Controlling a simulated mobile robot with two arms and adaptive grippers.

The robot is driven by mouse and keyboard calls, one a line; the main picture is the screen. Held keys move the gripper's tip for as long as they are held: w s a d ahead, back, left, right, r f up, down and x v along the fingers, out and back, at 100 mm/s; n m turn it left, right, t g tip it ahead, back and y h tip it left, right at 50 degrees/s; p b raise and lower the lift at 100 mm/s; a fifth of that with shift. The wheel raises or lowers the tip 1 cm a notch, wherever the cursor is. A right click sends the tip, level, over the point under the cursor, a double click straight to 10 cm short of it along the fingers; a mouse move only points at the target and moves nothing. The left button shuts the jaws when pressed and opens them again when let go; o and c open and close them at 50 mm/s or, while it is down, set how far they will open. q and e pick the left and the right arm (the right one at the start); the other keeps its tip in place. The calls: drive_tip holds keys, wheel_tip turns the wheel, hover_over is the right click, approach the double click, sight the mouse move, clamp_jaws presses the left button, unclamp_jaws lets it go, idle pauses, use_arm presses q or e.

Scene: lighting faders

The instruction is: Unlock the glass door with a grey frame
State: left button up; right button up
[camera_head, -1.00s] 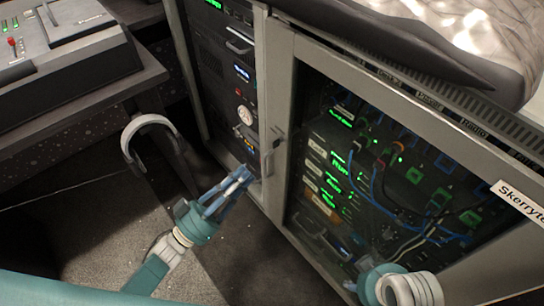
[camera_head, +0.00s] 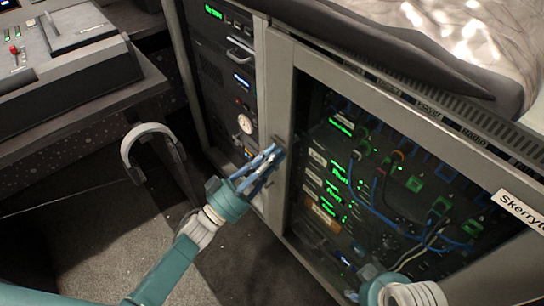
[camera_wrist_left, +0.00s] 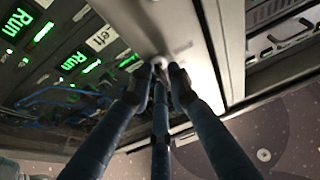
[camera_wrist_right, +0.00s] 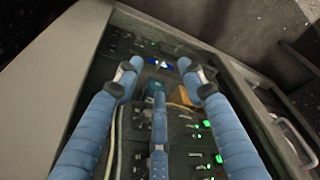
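The glass door (camera_head: 325,75) with a grey frame covers the right rack bay, its left upright beside my left gripper (camera_head: 274,153). That gripper's fingers are drawn close together. Their tips are at the frame upright, where a small dark latch (camera_head: 277,139) shows partly behind them. In the left wrist view the tips (camera_wrist_left: 166,68) meet at the door frame (camera_wrist_left: 190,35), with a small pale piece between them. I cannot tell whether it is seated in the lock. My right gripper (camera_wrist_right: 157,72) is open and empty in front of the glass, low at the right in the head view.
Behind the glass are units with green lights and cables (camera_head: 385,195). A second rack bay (camera_head: 225,85) stands to the left. A desk with a console (camera_head: 80,65) is at the far left, with headphones (camera_head: 150,145) hanging beside it. Dark floor (camera_head: 245,265) lies below.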

use_arm(q)
clamp_jaws()
drive_tip(key=shift+m, duration=0.3)
use_arm(e)
drive_tip(key=shift+s+f, duration=0.1)
drive_tip(key=shift+s, duration=0.1)
use_arm(q)
drive_tip(key=shift+w+a+m+g+h, duration=0.15)
drive_tip(key=shift+m+g, duration=1.35)
drive_tip(key=shift+m, duration=2.15)
drive_tip(key=shift+a+m+g+h, duration=0.1)
drive_tip(key=shift+m+g, duration=1.4)
drive_tip(key=shift+m, duration=2.2)
drive_tip(key=shift+w+a+m+g+h, duration=0.15)
drive_tip(key=shift+m+g, duration=1.35)
drive_tip(key=shift+m, duration=2.15)
use_arm(e)
drive_tip(key=shift+w+f, duration=0.3)
drive_tip(key=shift+f, duration=0.25)
